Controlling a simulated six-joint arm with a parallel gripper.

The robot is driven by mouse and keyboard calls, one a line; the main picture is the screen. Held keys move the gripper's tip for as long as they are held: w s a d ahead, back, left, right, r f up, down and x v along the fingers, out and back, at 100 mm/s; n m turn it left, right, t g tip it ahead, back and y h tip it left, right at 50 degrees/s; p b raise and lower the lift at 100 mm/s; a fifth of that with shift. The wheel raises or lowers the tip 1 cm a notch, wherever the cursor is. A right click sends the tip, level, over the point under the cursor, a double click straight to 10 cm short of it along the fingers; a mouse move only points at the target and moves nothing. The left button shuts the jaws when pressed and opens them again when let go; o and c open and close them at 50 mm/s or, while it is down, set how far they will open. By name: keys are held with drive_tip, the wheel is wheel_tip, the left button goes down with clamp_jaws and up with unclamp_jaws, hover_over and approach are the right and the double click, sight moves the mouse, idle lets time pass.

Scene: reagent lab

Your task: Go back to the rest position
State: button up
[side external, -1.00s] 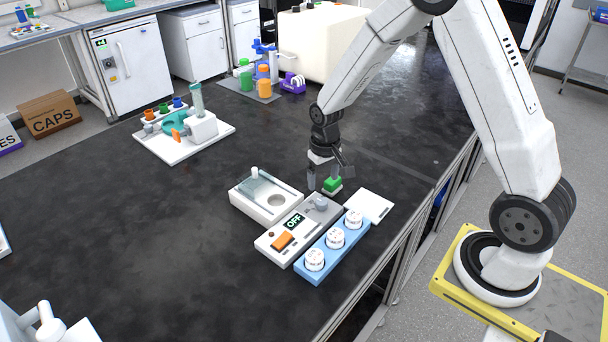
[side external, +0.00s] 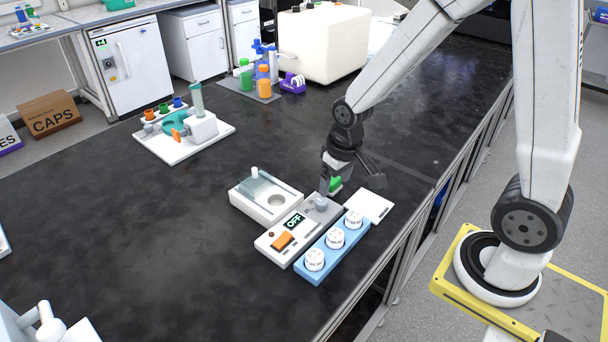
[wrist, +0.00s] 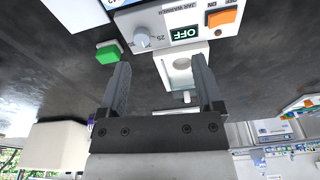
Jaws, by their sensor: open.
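My gripper (side external: 350,182) is open, with nothing between its fingers. It is above the black bench, near the back end of the control box, and also shows in the wrist view (wrist: 161,68). A small green block (side external: 336,184) with a white lower part is on the bench near it, partly hidden by a finger in the side view. In the wrist view the green block (wrist: 108,53) lies outside the fingers, apart from them. The control box (side external: 275,246) has an orange switch, a grey knob and a display reading OFF.
A white box (side external: 246,203) with a round well and a blue rack (side external: 312,272) of three white jars flank the control box. A white plate (side external: 373,204) lies behind the rack. A white tray with tools (side external: 165,152) is farther left. The bench's right side is clear.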

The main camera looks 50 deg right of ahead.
drive_tip(key=s+a+r+n+t, duration=0.1)
drive_tip(key=s+a+r, duration=0.1)
drive_tip(key=s, duration=0.3)
drive_tip(key=shift+s+a, duration=0.2)
drive_tip(key=shift+s, duration=0.1)
